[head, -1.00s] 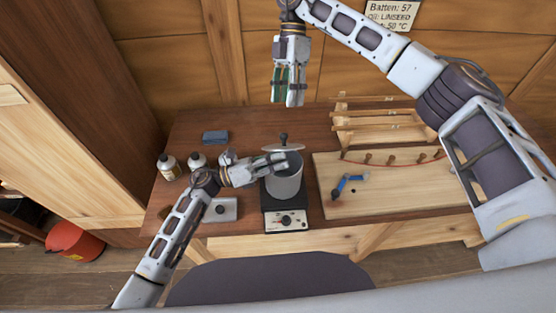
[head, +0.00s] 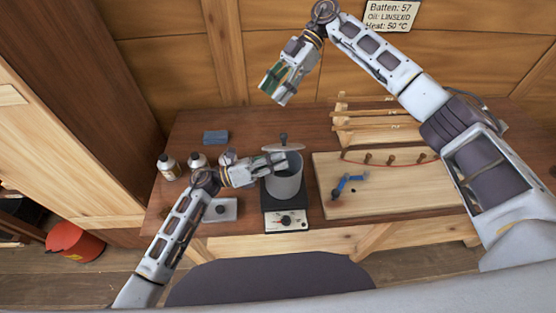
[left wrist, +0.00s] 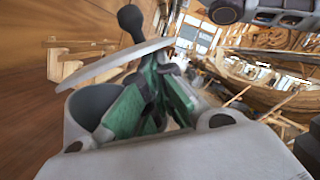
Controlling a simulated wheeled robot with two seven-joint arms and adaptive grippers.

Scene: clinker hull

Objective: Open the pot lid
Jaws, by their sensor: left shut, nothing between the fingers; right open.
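The grey pot (head: 285,184) stands on a small hot plate (head: 286,219) with a dial. Its pale lid (head: 284,148) with a dark knob (head: 283,137) sits tilted up at the back of the rim, and the pot's dark inside shows. My left gripper (head: 284,162) is shut and empty at the pot's mouth, just below the lid. In the left wrist view the lid (left wrist: 115,66) and knob (left wrist: 131,20) are just beyond the green-padded fingers (left wrist: 150,95); I cannot tell whether they touch the lid. My right gripper (head: 272,90) is open and empty, high above the back of the bench.
Several bottles (head: 169,167) and a small box with a knob (head: 220,210) stand on the left of the bench, with a blue-grey block (head: 215,137) behind. A wooden board (head: 400,197) with pegs, a blue clamp (head: 347,186) and a batten rack (head: 375,125) are at right.

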